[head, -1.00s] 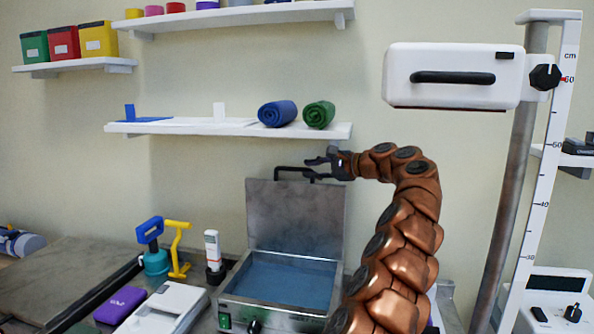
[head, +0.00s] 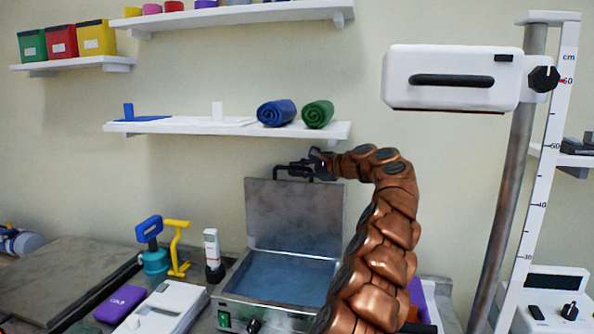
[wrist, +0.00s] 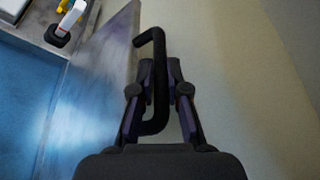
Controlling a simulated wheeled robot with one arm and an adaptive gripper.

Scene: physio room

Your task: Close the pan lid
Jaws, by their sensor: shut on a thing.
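The pan is a rectangular metal box with blue contents (head: 280,277), standing on the counter. Its grey metal lid (head: 293,215) stands open, roughly upright at the back of the pan. A black handle (head: 284,168) is at the lid's top edge; in the wrist view the handle (wrist: 155,105) runs between my fingers. My gripper (head: 308,164) is at the right part of this handle. In the wrist view my gripper (wrist: 160,75) has its two fingers on either side of the handle bar, shut on it. The lid (wrist: 105,85) also shows there at left.
A shelf (head: 190,128) with a blue roll (head: 277,112) and a green roll (head: 317,113) hangs above the lid. A white bottle (head: 212,250) stands left of the pan. A white measuring stand (head: 545,180) is at right.

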